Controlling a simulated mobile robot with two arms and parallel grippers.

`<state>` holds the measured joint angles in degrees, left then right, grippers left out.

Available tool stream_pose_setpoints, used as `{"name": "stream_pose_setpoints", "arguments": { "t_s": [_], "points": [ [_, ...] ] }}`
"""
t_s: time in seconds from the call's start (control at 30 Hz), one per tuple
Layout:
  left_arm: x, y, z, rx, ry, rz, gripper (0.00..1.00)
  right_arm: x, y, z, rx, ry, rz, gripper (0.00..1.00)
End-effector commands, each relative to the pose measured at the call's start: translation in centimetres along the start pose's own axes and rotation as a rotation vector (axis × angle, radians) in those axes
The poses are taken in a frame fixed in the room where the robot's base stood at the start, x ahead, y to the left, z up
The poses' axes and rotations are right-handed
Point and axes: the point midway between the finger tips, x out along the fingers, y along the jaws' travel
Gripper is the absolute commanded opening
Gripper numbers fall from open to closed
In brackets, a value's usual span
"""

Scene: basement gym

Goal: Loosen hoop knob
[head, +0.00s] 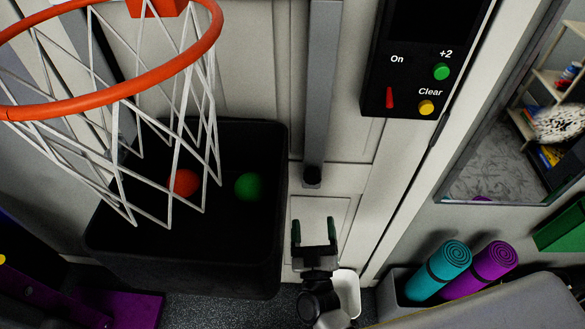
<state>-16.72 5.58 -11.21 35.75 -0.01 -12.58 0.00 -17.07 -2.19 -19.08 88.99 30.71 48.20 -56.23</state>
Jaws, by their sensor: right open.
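The orange hoop (150,82) with its white net (120,150) hangs at the upper left. A grey vertical post (322,80) stands to its right, against the pale panelled door. A small dark knob (312,177) shows at the post's lower end. My right gripper (314,228) is below the knob in the picture, its two dark fingers pointing up toward it. The gripper is open, with nothing seen between the fingers, and appears apart from the knob. My left gripper is not in view.
A black bin (265,265) under the net holds a red ball (186,182) and a green ball (248,187). A black control panel (400,75) is at upper right. Teal (438,270) and purple (490,262) rolled mats stand in a grey box at lower right.

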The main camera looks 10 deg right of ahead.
Motion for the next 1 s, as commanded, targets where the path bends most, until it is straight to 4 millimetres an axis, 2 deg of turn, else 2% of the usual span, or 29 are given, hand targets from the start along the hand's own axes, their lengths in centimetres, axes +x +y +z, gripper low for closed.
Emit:
{"name": "stream_pose_setpoints", "arguments": {
  "t_s": [0.27, 0.5, 0.7, 1.0],
  "points": [
    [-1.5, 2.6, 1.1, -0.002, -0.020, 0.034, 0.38, 4.7, 0.1, -0.2, 0.000, 0.003, 0.000, 0.71],
    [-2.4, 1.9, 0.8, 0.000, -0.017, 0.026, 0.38, 8.8, 0.0, -0.1, 0.000, 0.001, -0.001, 0.71],
    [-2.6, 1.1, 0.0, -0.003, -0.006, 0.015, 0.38, 10.2, 0.0, 0.1, -0.001, -0.001, -0.002, 0.71],
    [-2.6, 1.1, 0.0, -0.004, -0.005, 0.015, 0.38, 10.4, -0.1, 0.1, 0.000, -0.001, -0.003, 0.71]
  ]
}}
